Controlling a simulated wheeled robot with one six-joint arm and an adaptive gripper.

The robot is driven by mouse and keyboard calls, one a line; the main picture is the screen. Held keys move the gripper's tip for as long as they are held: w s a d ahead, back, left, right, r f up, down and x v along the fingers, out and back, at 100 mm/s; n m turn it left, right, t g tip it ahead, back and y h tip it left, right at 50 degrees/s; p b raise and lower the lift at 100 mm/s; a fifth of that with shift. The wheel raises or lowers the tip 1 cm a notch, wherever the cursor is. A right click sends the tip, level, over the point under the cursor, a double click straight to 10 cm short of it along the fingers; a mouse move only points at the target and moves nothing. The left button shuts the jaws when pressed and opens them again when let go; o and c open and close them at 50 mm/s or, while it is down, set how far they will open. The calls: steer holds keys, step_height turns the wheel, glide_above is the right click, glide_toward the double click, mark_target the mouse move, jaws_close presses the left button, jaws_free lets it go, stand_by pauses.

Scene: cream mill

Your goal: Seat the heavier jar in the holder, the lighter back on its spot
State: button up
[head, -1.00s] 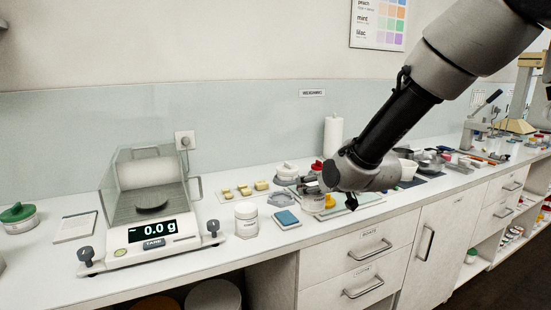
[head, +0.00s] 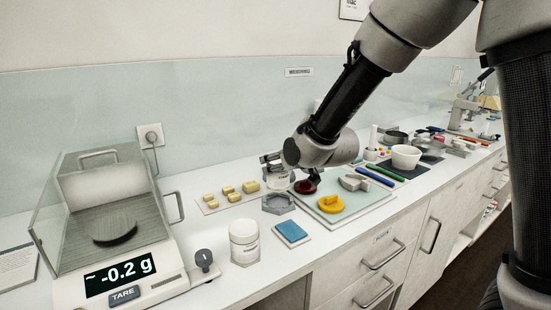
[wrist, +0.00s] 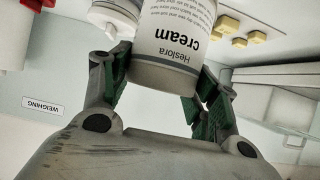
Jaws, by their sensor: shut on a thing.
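My gripper (wrist: 162,85) is shut on a white jar (wrist: 168,48) labelled "Heslora cream" in the wrist view. The held jar (head: 280,180) shows in the head view beside my gripper (head: 272,168), just behind a grey hexagonal holder (head: 278,204); I cannot tell whether it touches the bench. The holder looks empty. A second white jar (head: 244,242) stands upright on the bench, between the scale and a blue pad (head: 292,232). The scale (head: 166,272) reads about -0.2 g, and its dark round pan (head: 114,232) is empty.
Yellow cubes (head: 228,189) lie on a sheet behind the holder. A pale green mat (head: 330,214) with a yellow piece (head: 330,204) and a dark red item (head: 305,186) lies to the right. A white bowl (head: 406,157) stands farther right. A scale knob (head: 204,258) stands near the second jar.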

mark_target(279, 180)
steer(key=shift+f, duration=2.35)
steer(key=shift+f, duration=0.65)
stand_by(0.8)
steer(key=o, duration=1.5)
steer(key=shift+s, duration=0.1)
steer(key=shift+d, duration=0.1)
